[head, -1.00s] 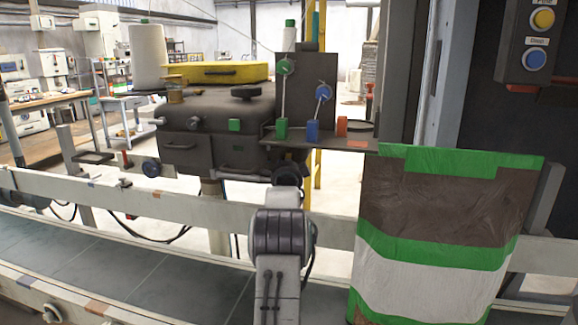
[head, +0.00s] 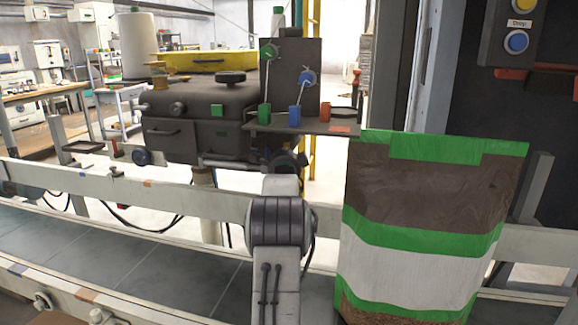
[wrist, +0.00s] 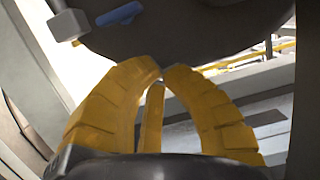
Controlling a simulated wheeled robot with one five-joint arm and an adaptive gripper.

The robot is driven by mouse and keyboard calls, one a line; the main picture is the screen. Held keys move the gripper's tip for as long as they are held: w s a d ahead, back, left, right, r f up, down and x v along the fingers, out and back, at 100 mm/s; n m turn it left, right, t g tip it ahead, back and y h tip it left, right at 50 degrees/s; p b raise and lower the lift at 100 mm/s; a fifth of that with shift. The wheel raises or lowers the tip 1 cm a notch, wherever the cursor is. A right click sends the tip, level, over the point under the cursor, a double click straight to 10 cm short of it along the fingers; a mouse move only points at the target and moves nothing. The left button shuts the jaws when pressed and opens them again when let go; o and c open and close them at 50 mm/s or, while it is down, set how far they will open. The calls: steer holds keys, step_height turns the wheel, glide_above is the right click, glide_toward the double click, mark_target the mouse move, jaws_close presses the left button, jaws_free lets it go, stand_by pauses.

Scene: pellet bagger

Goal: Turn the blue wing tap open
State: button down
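A blue wing-shaped piece (wrist: 120,13), which looks like the wing tap, shows at the top left of the wrist view against a dark rounded surface (wrist: 180,35). My gripper (wrist: 165,68) has yellow fingers whose tips meet below that surface, with nothing visible between them. The blue piece is above and left of the fingertips in the picture, apart from them. In the head view my arm reaches toward the dark machine (head: 205,115); my fingers are mostly hidden there, and I cannot clearly make out the tap.
A pale rail (head: 130,188) and a conveyor (head: 120,250) run in front of the machine. A large brown, green and white bag (head: 420,210) stands close on the right. A shelf (head: 275,127) with blue, green and red parts sits above my arm. A grey block (wrist: 68,26) is beside the blue piece.

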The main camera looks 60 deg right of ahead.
steer(key=v, duration=0.8)
steer(key=shift+s+a+b, duration=0.2)
steer(key=shift+s+b, duration=0.1)
steer(key=shift+b, duration=0.05)
